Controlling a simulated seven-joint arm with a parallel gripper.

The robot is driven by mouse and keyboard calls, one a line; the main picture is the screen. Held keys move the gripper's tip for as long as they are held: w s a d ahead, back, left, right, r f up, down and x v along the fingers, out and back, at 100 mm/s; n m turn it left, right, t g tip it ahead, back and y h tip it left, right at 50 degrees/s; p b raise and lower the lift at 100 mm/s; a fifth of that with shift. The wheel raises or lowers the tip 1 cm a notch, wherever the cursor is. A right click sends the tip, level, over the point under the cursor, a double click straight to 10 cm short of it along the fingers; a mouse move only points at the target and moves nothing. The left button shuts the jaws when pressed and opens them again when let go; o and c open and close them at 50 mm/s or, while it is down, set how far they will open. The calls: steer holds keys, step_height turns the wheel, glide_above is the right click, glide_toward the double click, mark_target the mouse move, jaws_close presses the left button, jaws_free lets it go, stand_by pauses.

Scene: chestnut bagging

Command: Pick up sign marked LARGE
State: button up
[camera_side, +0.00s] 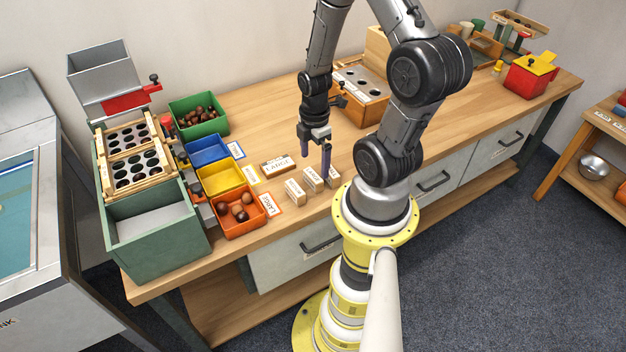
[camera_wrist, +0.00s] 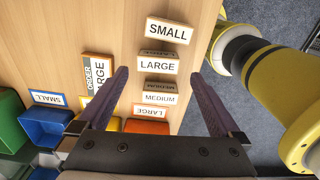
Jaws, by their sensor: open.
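The sign marked LARGE (camera_wrist: 158,65) is a small wooden block with a white face, in the middle of a row of three. It also shows in the side view (camera_side: 313,179). My gripper (camera_side: 315,166) is open and points down over the row. In the wrist view its dark fingers (camera_wrist: 160,74) are spread to either side of the LARGE sign, with nothing held between them. How far the fingertips are above it I cannot tell exactly. The SMALL sign (camera_wrist: 168,31) and the MEDIUM sign (camera_wrist: 160,98) stand on either side of it.
A wooden order block reading LARGE (camera_side: 278,164) lies left of the row. Orange (camera_side: 238,228), yellow (camera_side: 222,178) and blue (camera_side: 207,150) bins stand further left, with label cards. A green bin (camera_side: 198,128) holds chestnuts.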

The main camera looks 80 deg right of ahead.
mark_target(313, 175)
steer(key=shift+w+f, duration=0.2)
steer(key=shift+f, duration=3.05)
steer(key=c, duration=1.2)
steer(key=shift+o, duration=0.2)
steer(key=shift+r, duration=0.1)
